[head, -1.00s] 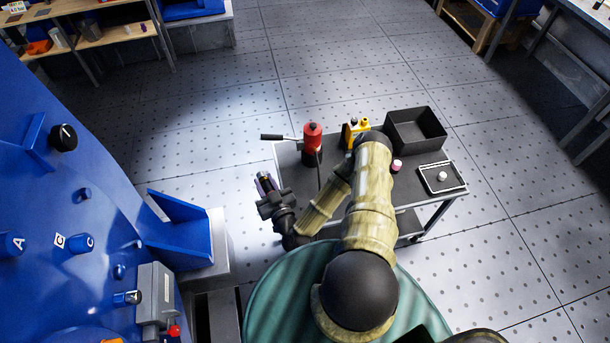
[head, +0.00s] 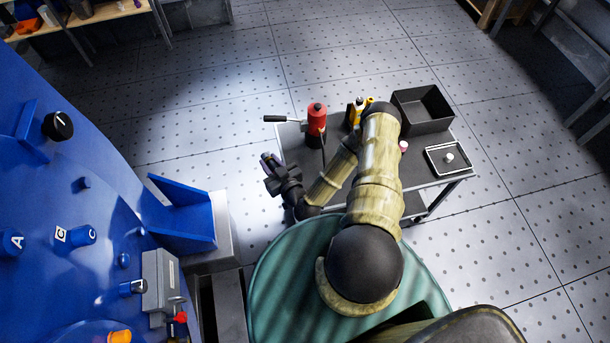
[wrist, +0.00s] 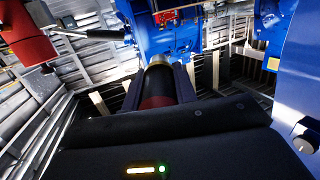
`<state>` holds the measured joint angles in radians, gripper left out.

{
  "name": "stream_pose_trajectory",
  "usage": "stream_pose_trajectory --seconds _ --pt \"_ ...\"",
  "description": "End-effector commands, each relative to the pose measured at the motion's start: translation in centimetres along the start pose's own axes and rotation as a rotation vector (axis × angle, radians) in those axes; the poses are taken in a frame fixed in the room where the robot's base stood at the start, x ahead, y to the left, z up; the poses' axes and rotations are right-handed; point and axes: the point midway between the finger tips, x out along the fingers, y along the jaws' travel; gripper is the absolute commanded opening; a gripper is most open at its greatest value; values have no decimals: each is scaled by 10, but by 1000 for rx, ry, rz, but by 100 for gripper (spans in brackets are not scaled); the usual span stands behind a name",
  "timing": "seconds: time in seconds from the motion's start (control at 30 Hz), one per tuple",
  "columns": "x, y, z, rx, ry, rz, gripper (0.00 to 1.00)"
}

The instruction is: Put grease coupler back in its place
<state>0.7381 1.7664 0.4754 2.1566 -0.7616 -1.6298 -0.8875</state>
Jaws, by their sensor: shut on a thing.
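My gripper (head: 268,162) is shut on the grease coupler, a dark cylinder with a dark red band and a metallic tip. The grease coupler (wrist: 159,88) sits between the two fingers in the wrist view and points away from the wrist. In the head view my gripper is held out just left of the cart, apart from the blue machine. The coupler is small there, and its lower part is hidden by the fingers. A red grease pump (head: 317,118) with a lever handle stands on the cart's left rear corner; a red body (wrist: 27,30) shows in the wrist view.
The grey cart (head: 425,173) also carries a black bin (head: 424,110), a small tray (head: 448,158) and yellow items (head: 356,111). The blue machine (head: 40,190), with knobs and a blue bracket (head: 183,215), fills the left. Open floor lies between machine and cart.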

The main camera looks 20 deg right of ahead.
Motion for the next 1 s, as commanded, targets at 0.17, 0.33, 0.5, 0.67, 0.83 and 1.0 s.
stream_pose_trajectory --seconds 0.17,0.33,0.5,0.67,0.83,1.0 --pt "8 -1 58 -43 -189 -163 0" --pt "6 12 100 -95 -401 -266 0" --pt "-1 34 130 -159 -641 -319 0" --pt "-9 61 146 -217 -896 -317 0" --pt "-17 88 144 -233 -1162 -252 0" --pt "-23 100 128 -182 -1346 -167 0"
